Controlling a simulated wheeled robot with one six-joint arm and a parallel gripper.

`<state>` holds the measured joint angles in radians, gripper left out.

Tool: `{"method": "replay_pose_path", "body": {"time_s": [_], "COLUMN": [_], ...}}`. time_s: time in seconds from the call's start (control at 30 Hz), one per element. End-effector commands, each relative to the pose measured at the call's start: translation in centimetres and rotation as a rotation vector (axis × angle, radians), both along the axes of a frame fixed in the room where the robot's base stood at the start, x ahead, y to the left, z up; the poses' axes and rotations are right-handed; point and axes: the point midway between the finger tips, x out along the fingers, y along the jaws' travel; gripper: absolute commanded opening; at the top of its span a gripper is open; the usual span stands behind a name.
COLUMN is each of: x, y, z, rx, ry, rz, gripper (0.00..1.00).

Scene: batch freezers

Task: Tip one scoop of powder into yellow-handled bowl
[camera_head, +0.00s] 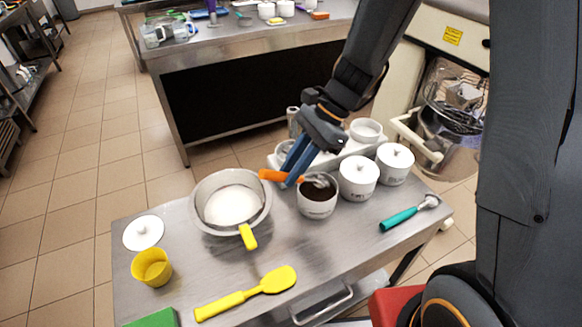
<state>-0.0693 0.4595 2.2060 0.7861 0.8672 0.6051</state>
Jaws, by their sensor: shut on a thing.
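The yellow-handled bowl (199,215) is a steel bowl on the left half of the steel table, with white contents inside and its yellow handle pointing to the front. My gripper (292,174) is shut on the orange handle of a scoop (270,175). The scoop's metal head is at the mouth of an open white pot (317,208) that holds dark brown powder. Whether the head touches the powder or carries any cannot be told. My gripper is right of the bowl, above the gap between bowl and pot.
Two lidded white pots (358,180) stand right of the open pot. A teal-handled scoop (405,215) lies at the right. A yellow spatula (248,293), yellow cup (151,268), white lid (143,233) and green block (153,319) are at the front left. A white tray (352,146) stands behind.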

Motion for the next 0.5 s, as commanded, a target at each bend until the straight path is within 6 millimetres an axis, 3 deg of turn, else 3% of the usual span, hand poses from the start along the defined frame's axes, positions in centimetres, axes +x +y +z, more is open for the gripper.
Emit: {"method": "replay_pose_path", "body": {"time_s": [0.37,0.5], "x": [0.1,0.5], "y": [-0.2,-1.1], "z": [-2.6,-2.4], "rx": [0.000,0.000], "ry": [0.000,-0.001], "rz": [0.000,-0.002], "gripper": [0.00,0.00]}}
